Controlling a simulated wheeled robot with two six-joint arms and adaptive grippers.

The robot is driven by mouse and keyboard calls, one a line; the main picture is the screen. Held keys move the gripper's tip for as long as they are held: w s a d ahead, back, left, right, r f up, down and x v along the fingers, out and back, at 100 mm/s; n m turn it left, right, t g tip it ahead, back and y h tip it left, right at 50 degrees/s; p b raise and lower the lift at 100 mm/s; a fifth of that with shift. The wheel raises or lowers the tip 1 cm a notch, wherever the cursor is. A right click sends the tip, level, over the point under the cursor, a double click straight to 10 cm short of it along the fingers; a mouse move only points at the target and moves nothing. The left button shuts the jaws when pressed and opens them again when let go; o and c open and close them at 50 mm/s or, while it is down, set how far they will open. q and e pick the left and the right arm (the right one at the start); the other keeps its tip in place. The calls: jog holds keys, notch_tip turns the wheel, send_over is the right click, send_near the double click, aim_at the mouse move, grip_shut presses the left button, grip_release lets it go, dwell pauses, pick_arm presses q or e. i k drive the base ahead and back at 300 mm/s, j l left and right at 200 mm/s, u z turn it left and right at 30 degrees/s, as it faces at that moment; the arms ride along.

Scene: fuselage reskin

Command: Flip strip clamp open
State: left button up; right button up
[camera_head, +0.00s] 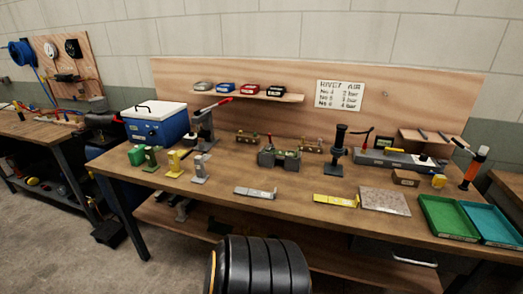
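Another device with a long red-tipped lever (210,118) stands at the left beside the blue box. Neither of my grippers is in view, and nothing is seen touching these devices.
The workbench (290,190) has free room along its front middle. On it are a blue box (156,128), a black upright press (337,152), a yellow strip (336,200), a grey plate (384,201), a green tray (447,217) and a teal tray (492,224).

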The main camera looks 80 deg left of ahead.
aim_at(267, 149)
jog(key=l+u, duration=0.1)
jog(key=u, duration=2.1)
